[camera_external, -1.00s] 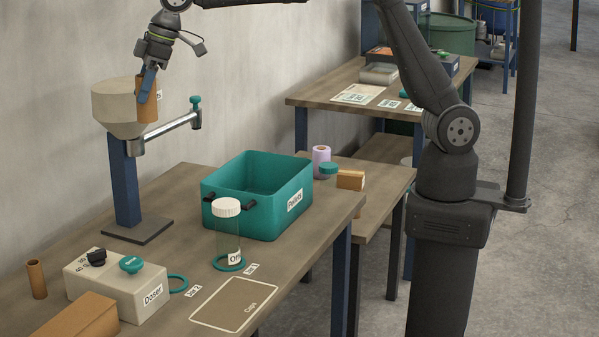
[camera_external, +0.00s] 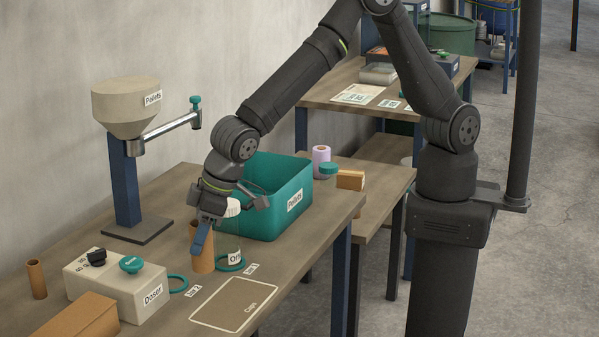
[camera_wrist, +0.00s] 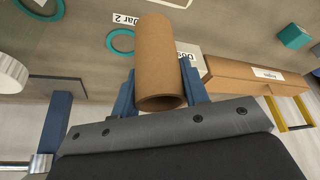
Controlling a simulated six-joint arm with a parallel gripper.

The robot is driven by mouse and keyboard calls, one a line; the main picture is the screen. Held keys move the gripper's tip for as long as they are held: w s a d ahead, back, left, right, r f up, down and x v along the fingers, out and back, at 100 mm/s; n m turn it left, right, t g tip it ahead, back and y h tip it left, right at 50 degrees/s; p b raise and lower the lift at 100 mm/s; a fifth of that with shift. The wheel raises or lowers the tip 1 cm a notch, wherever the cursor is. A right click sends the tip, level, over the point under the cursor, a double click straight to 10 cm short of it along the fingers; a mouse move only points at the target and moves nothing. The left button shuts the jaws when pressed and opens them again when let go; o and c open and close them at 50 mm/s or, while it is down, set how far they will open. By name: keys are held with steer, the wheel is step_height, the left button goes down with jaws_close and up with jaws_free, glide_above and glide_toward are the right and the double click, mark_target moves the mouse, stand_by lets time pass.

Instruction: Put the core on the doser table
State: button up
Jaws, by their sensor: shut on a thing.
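The core is a brown cardboard tube (camera_external: 203,250). My gripper (camera_external: 203,240) is shut on it, with blue fingers on either side. It is upright or nearly so, low over the doser table (camera_external: 130,205), behind the teal ring by the Jar 2 label. I cannot tell whether its lower end touches the table. In the wrist view the tube (camera_wrist: 158,60) sits between the two blue fingers, its open end facing the camera. A jar with a white lid (camera_external: 233,208) stands just right of the tube, partly hidden by my gripper.
The Doser box (camera_external: 152,298) with black and teal knobs stands at front left. A second brown tube (camera_external: 36,280) stands left of it. The teal Pellets bin (camera_external: 290,205) is behind the jar. The Caps outline (camera_external: 235,305) is bare. The Pellets hopper (camera_external: 125,105) stands at back left.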

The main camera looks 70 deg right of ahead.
steer(key=shift+s+a+f, duration=0.55)
steer(key=shift+a+f, duration=0.5)
steer(key=shift+f, duration=0.35)
steer(key=shift+s+a+f, duration=0.5)
steer(key=shift+a+f, duration=0.6)
steer(key=shift+f, duration=0.25)
steer(key=shift+s+a+f, duration=0.55)
steer(key=shift+a+f, duration=0.5)
steer(key=shift+f, duration=0.35)
steer(key=o, duration=1)
steer(key=shift+f, duration=0.15)
steer(key=shift+c, duration=0.2)
steer(key=v, duration=1.2)
